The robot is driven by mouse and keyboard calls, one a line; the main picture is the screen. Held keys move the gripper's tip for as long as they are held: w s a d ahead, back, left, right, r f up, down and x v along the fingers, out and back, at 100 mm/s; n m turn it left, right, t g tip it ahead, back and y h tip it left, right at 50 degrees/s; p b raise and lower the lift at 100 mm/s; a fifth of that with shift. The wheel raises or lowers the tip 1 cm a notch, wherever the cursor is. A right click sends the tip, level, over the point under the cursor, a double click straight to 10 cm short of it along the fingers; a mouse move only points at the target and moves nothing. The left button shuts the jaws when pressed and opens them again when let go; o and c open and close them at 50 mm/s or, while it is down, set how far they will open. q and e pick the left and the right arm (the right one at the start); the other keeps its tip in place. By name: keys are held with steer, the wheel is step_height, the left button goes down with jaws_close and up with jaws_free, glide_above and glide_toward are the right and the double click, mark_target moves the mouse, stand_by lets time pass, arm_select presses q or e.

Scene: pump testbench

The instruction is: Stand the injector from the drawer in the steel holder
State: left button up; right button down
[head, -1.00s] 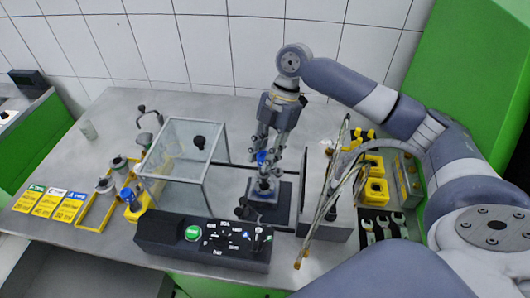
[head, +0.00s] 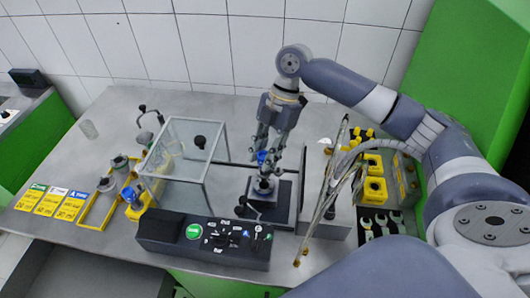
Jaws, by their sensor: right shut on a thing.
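My right gripper (head: 268,146) points down over the steel holder (head: 264,186), which stands on a dark base plate (head: 282,208). The gripper is shut on the injector (head: 262,158), whose blue part shows between the fingertips. The injector looks upright, with its lower end at the holder; I cannot tell whether it is fully seated. My left gripper does not show. An open, empty-looking drawer (head: 90,272) is at the lower left under the table.
A clear glass box (head: 178,160) stands left of the holder. A black control panel (head: 205,240) lies in front. Metal pipes (head: 330,190) rise to the right, near yellow parts and wrenches (head: 382,222). A yellow tray (head: 100,208) with pump parts and coloured cards (head: 48,203) are at left.

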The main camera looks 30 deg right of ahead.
steer(key=shift+f, duration=0.4)
steer(key=shift+f+b, duration=0.55)
steer(key=shift+f, duration=0.35)
steer(key=shift+f, duration=0.5)
steer(key=shift+f, duration=0.35)
steer(key=shift+f, duration=0.5)
stand_by(0.7)
steer(key=c, duration=1.2)
jaws_free()
